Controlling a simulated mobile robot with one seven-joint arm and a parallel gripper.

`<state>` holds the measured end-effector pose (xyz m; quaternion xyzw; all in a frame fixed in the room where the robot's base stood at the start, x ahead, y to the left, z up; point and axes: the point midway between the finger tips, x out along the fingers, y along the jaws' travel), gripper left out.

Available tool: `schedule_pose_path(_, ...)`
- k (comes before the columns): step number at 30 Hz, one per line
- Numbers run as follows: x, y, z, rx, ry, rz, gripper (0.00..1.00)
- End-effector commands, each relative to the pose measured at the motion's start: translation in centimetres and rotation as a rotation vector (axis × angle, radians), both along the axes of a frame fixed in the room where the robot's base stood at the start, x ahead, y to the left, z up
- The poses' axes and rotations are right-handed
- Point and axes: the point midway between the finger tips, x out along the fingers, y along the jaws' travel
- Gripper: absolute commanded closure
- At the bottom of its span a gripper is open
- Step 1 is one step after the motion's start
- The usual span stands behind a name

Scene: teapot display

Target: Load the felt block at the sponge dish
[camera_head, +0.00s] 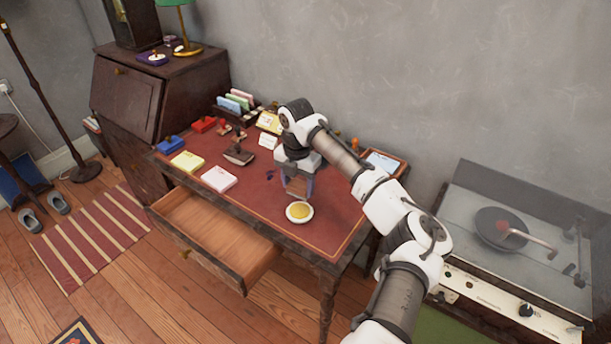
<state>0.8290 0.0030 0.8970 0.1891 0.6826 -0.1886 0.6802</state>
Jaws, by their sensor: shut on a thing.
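The sponge dish (290,217) is a small white round dish with a yellow sponge in it, near the front right of the desk. My gripper (299,188) points down just behind and above the dish. It is shut on a small brownish block (296,186), which looks like the felt block. The fingers hide part of the block. The block appears apart from the sponge, but its exact height above it is hard to tell.
The desk (258,203) has a red top and an open, empty drawer (215,232) in front. A record player (510,240) is at right.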

Motion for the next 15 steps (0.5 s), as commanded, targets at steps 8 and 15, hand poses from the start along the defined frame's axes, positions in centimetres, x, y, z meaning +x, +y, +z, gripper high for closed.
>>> schedule_pose_path(8, 0.0, 0.0, -1.4, -0.001, 0.000, 0.001, 0.61)
schedule_pose_path(15, 0.0, -0.1, -3.9, -0.001, 0.000, -0.001, 0.61)
